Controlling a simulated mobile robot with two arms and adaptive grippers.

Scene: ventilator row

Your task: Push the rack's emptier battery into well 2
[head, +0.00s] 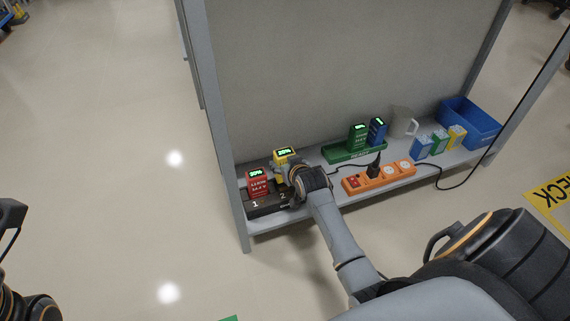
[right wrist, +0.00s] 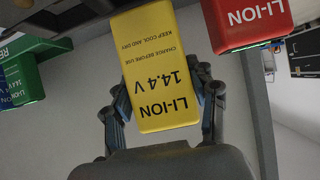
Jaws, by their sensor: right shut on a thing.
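My right gripper (head: 293,176) is shut on the yellow battery (head: 279,160), one finger on each side of it. The battery is upright at well 2 of the dark charger (head: 265,209), and its top stands clearly higher than the red battery's. Whether its lower end is in the well is hidden. The right wrist view shows the yellow battery (right wrist: 160,75) large, its label upside down. The red battery (head: 257,185) sits in well 1. The green rack (head: 345,154) holds a green battery (head: 357,139) and a blue battery (head: 377,132). My left gripper is out of view.
An orange power strip (head: 378,178) with a black plug (head: 374,166) lies right of my wrist. A mug (head: 401,122), several small boxes (head: 440,141) and a blue bin (head: 468,122) stand further right. A shelf post (head: 226,150) rises just left of the charger.

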